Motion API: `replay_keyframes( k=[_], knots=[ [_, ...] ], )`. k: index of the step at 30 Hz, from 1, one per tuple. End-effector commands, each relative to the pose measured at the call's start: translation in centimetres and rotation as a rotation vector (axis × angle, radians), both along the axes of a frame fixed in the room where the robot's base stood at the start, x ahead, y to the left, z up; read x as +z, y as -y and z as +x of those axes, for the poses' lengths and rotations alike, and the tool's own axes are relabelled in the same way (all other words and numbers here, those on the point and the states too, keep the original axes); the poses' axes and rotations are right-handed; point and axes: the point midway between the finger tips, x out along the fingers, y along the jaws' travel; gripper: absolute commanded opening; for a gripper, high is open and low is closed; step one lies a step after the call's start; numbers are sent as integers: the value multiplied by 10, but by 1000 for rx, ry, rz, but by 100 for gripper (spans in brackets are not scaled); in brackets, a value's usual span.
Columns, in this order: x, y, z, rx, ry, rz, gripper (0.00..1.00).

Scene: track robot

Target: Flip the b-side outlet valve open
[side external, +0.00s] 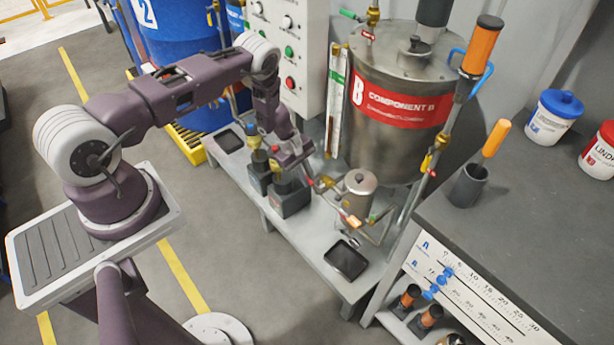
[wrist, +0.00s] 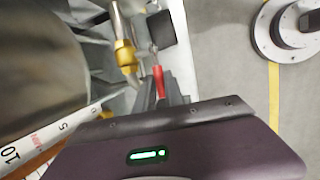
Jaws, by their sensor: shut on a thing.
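The component B tank (side external: 400,115) is a steel drum with a red label, standing on the grey bench. Low beside it are pipes and a small metal pot (side external: 359,190). In the side external view my gripper (side external: 309,178) reaches down to the pipework left of the pot. The fingertips there are small, and the exact grip is hard to see.
Dark pump blocks (side external: 290,197) stand just left of my gripper. A black tray (side external: 346,260) lies on the front of the bench. A dark worktable (side external: 530,210) with a grey cup (side external: 468,187) is at right. Open floor lies in front of the bench.

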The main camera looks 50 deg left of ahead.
Motion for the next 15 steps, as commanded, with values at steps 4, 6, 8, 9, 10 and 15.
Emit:
replay_keyframes(
  k=[4,6,8,9,10,15],
  knots=[
    [0,0,0,0,0,0,23],
    [0,0,0,0,0,0,23],
    [0,0,0,0,0,0,23],
    [0,0,0,0,0,0,23],
    [0,0,0,0,0,0,23],
    [11,-3,-1,2,0,1,23]
  ],
)
